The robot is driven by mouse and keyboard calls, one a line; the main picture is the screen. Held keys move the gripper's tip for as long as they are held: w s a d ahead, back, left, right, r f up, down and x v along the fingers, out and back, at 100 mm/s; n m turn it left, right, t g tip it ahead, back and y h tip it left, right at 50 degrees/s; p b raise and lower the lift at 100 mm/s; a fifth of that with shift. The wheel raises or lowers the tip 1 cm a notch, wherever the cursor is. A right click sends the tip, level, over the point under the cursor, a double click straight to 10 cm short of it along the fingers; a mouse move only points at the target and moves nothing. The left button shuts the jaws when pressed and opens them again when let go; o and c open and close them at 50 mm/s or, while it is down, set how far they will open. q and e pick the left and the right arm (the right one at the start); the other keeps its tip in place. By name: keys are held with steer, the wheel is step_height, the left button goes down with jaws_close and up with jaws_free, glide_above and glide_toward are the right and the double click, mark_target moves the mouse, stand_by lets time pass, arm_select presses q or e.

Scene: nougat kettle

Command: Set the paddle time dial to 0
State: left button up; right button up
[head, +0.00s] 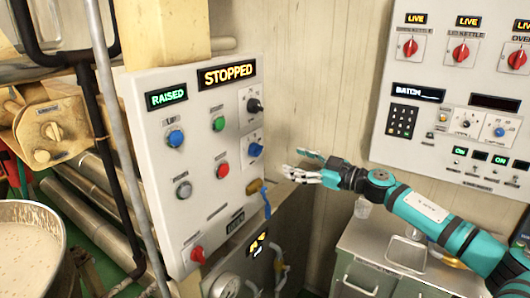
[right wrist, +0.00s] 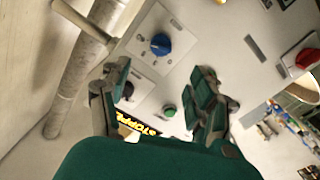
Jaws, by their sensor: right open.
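The white control panel (head: 200,150) on the left carries two dials on its right side, a black one (head: 254,105) above a blue one (head: 255,149). Their labels are too small to read, so I cannot tell which is paddle time or where each pointer stands. My right gripper (head: 299,164) is open and empty, just right of the blue dial. In the right wrist view, the blue dial (right wrist: 160,43) sits beyond the gap between the fingers, apart from them. The black dial (right wrist: 127,90) shows beside the left finger. My left gripper is out of view.
The panel also has STOPPED (head: 228,75) and RAISED (head: 167,97) displays, several buttons and a red knob (head: 198,254). A kettle (head: 30,208) stands at lower left.

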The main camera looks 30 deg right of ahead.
mark_target(261, 151)
steer(key=p+x, duration=0.3)
steer(key=x, duration=0.6)
steer(key=shift+w+a+r+p, duration=0.1)
steer(key=shift+w+r+p, duration=0.1)
steer(key=shift+p, duration=0.1)
steer(key=shift+x, duration=0.75)
steer(key=shift+f, duration=0.15)
steer(key=c, duration=1.2)
steer(key=shift+o, duration=0.2)
